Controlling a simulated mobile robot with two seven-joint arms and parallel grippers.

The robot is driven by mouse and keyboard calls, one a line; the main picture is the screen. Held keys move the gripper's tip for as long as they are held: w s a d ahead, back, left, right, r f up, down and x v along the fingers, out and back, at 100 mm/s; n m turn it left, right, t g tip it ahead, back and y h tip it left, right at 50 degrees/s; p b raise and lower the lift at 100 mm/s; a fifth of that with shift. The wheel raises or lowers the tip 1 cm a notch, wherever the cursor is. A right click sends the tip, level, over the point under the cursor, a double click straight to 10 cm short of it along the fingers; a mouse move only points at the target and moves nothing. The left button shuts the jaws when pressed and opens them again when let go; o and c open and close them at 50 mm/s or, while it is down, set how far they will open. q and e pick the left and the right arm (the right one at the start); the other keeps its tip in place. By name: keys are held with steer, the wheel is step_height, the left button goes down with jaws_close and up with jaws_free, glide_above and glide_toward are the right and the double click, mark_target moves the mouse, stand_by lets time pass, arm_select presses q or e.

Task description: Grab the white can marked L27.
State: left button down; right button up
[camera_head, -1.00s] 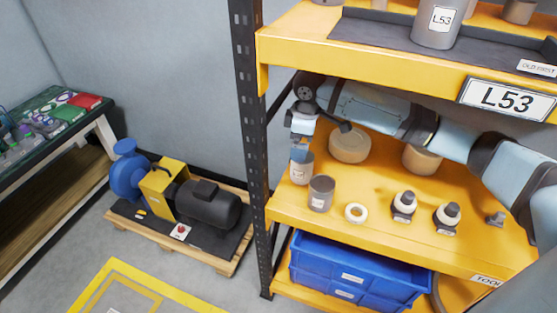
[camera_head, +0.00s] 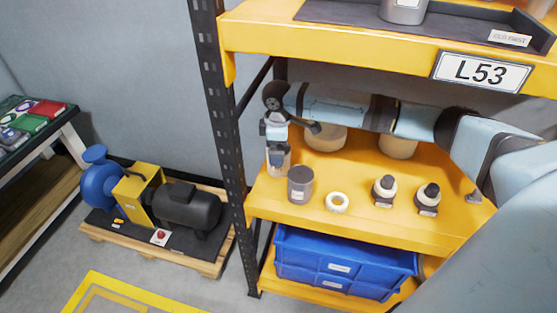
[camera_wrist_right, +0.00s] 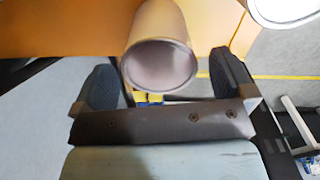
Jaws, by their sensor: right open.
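A whitish can (camera_head: 279,170) with a small label stands at the left end of the middle yellow shelf, partly hidden by my right gripper; its label is too small to read. My right gripper (camera_head: 277,155) points down at this can's top. In the right wrist view a pale, shaded can (camera_wrist_right: 160,60) sits between the two spread fingers of my right gripper (camera_wrist_right: 163,78), with gaps at both sides. No L27 mark is readable. My left gripper is not in view.
A dark grey can (camera_head: 300,185) stands close to the right of the whitish can. A white ring (camera_head: 337,202) and two dark-topped fittings (camera_head: 384,190) are further right. The black rack post (camera_head: 232,160) is left; the upper shelf (camera_head: 330,40) overhangs. Blue crates (camera_head: 340,260) sit below.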

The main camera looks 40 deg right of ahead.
mark_target(281, 172)
step_height(281, 172, down, 4)
steer(key=shift+d+r, duration=0.1)
steer(key=c, duration=1.1)
